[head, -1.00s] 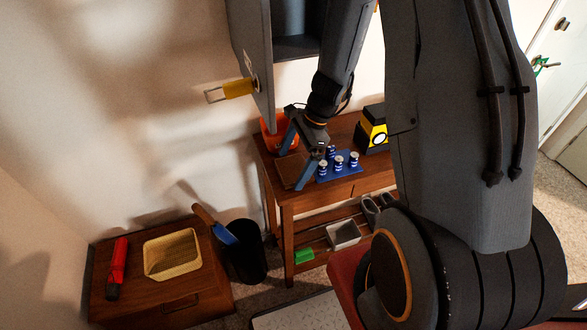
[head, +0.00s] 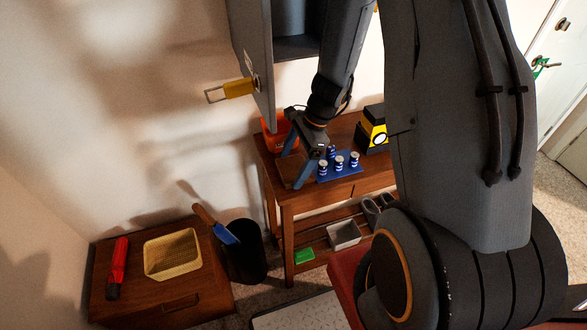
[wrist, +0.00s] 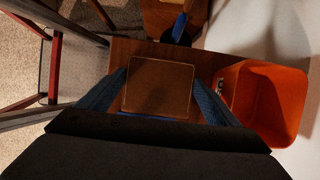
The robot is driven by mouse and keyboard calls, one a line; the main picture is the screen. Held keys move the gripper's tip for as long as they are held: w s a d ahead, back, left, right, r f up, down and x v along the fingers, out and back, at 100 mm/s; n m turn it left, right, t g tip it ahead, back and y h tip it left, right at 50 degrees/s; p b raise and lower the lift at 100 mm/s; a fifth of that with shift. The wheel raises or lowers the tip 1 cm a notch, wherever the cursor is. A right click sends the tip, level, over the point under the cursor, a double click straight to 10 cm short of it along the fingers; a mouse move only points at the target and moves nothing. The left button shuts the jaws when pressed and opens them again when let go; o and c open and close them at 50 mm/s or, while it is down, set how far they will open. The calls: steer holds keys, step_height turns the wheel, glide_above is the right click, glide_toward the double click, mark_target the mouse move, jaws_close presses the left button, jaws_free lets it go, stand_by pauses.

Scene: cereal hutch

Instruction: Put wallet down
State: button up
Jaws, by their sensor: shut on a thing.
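The wallet (wrist: 158,88) is a flat brown square, seen in the wrist view between the two blue fingers of my gripper (wrist: 157,98). My gripper is shut on it, with a finger at its left and right sides. In the head view the wallet (head: 291,169) shows between the fingers of my gripper (head: 293,170), at the left end of the wooden console table (head: 290,199). It lies flat at about the tabletop; I cannot tell whether it touches the wood.
An orange bin (head: 279,134) stands behind my gripper on the table. A blue mat (head: 327,177) with several small cans lies just right, and a black-yellow object (head: 371,128) stands farther right. A low cabinet (head: 215,290) with a wicker basket (head: 172,255) is at the left. A grey cabinet door hangs above.

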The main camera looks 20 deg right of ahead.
mark_target(293, 169)
steer(key=shift+r, duration=0.15)
step_height(293, 169, up, 10)
steer(key=b, duration=0.1)
stand_by(0.5)
